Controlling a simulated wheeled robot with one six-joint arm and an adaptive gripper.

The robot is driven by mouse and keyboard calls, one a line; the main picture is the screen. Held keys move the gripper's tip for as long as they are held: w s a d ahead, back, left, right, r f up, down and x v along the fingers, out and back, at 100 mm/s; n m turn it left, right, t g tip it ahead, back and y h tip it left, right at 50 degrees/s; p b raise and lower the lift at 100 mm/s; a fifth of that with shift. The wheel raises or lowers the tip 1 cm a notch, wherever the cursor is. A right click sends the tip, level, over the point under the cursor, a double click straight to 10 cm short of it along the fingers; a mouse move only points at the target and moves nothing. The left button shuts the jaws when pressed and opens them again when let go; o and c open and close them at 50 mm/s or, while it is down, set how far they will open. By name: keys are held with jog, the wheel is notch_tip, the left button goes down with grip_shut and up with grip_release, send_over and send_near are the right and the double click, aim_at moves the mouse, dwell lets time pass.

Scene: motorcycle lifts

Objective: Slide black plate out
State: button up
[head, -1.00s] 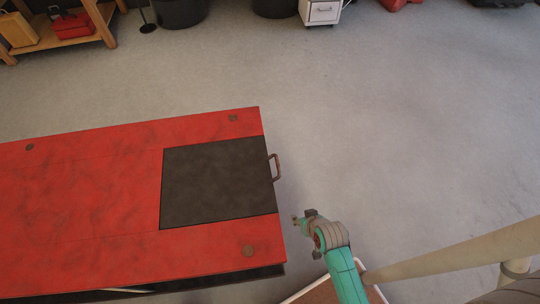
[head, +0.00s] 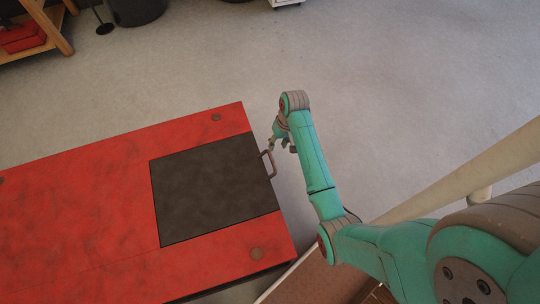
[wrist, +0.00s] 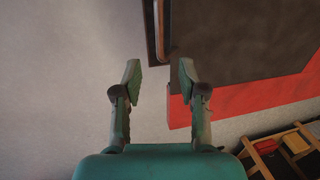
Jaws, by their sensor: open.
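The black plate (head: 215,190) lies flush in the red motorcycle lift (head: 90,210), at the lift's right end. A brown handle (head: 271,164) stands out from the plate's right edge. My gripper (head: 277,145) is open and empty beside the far end of the handle. In the wrist view, my gripper's fingertips (wrist: 160,70) are spread apart, and the handle (wrist: 161,28) lies just ahead of the gap between them. The black plate (wrist: 230,40) fills the upper right there. I cannot tell whether a finger touches the handle.
A wooden shelf (head: 48,30) with red boxes stands at the far left. A black bin (head: 137,10) and a white cabinet (head: 285,2) are along the back.

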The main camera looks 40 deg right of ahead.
aim_at(272, 159)
jog(key=f, duration=0.3)
jog(key=a+f, duration=0.1)
jog(key=f, duration=0.6)
jog(key=shift+w+a+f, duration=0.1)
jog(key=shift+w+a, duration=0.2)
jog(key=shift+a, duration=0.1)
grip_shut()
